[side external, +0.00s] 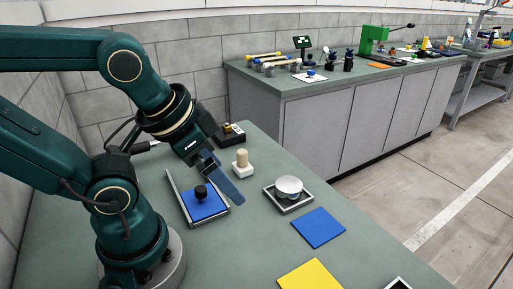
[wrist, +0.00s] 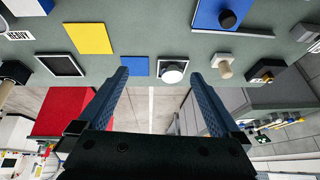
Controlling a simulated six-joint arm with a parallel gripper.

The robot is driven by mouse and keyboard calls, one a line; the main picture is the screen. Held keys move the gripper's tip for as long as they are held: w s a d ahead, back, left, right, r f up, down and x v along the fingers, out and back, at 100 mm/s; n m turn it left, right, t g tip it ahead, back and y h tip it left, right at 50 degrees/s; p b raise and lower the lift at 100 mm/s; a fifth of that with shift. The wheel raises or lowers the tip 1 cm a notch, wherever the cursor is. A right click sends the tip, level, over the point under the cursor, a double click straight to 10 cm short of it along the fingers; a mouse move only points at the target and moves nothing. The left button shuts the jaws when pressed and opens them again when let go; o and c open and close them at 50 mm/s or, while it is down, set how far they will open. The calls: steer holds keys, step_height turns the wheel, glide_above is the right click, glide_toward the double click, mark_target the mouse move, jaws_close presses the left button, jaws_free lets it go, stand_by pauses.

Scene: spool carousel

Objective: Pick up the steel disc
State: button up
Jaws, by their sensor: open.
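The steel disc (side external: 289,186) is a pale, round, shiny piece resting in a small grey square tray (side external: 288,205) on the green-grey bench. It also shows in the wrist view (wrist: 172,72), where it lies between the lines of my two fingers, nearer the right one. My gripper (side external: 233,192) is to the left of the disc in the side view, above the bench and apart from the disc. In the wrist view my gripper (wrist: 160,73) has its two blue fingers wide apart with nothing held between them.
A wooden-topped peg (side external: 241,160) on a white base and a black knob (side external: 201,192) on a blue plate stand close to my gripper. A flat blue square (side external: 318,228) and yellow square (side external: 310,275) lie right and in front. Bench is clear between them.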

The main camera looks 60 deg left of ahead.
steer(key=a+f+m+g+y, duration=0.3)
steer(key=a+m+y, duration=0.15)
steer(key=a, duration=0.45)
steer(key=m+t+y, duration=0.5)
steer(key=m+t, duration=0.2)
steer(key=m, duration=1.1)
glide_above(287, 187)
steer(key=s+a, duration=0.3)
steer(key=s, duration=0.1)
step_height(287, 187, down, 3)
steer(key=d+f+m, duration=0.1)
steer(key=d+f+m+t+h, duration=0.1)
steer(key=d+f+m+h, duration=0.1)
steer(key=m, duration=0.1)
steer(key=shift+w+d+f+t, duration=0.3)
steer(key=shift+w+d+f, duration=0.05)
steer(key=shift+w+d, duration=0.05)
steer(key=shift+s+d+f+m+h, duration=0.2)
steer(key=shift+d+f+m, duration=0.2)
steer(key=shift+f+m, duration=0.15)
steer(key=shift+s+d+f+m+h, duration=0.15)
steer(key=shift+d+f+m, duration=0.25)
steer(key=shift+f, duration=0.25)
steer(key=shift+s+f, duration=0.1)
steer(key=shift+f, duration=0.1)
steer(key=shift+x, duration=2.45)
steer(key=shift+d, duration=0.15)
jaws_close()
